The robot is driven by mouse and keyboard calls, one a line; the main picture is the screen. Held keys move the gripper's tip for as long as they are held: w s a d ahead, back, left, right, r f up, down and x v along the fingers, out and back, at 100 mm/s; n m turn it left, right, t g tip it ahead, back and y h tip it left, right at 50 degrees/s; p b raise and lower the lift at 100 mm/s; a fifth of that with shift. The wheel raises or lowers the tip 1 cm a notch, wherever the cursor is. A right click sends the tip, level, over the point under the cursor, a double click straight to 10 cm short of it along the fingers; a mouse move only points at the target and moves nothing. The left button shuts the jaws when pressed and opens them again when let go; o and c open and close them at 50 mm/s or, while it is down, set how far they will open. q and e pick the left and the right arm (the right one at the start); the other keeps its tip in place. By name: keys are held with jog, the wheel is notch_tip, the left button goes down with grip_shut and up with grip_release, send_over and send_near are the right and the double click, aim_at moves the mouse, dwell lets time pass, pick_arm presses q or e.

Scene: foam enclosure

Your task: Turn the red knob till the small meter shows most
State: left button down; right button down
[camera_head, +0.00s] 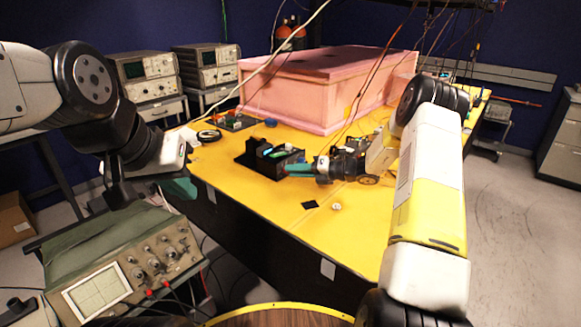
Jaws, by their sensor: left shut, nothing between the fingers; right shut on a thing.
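A black device (260,160) with small green and light-blue parts stands on the yellow table (250,200). I cannot make out the red knob or the small meter at this size. My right gripper (290,170) has teal fingers and reaches in from the right, its tips at the device's right side. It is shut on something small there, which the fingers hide. My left gripper (180,189) has teal fingers too. It is shut and empty, beside the table's left edge and apart from the device.
A pink foam box (310,85) fills the back of the table. A green oscilloscope (122,262) stands at the lower left. A black square (309,205) and a small white disc (336,207) lie in front. More oscilloscopes (145,75) stand behind at the left. The table's front is mostly clear.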

jog(key=shift+d, duration=0.1)
jog(key=c, duration=1.3)
grip_release()
jog(key=shift+o, duration=0.2)
jog(key=v, duration=0.7)
jog(key=shift+s+d, duration=0.15)
jog(key=shift+d, duration=0.15)
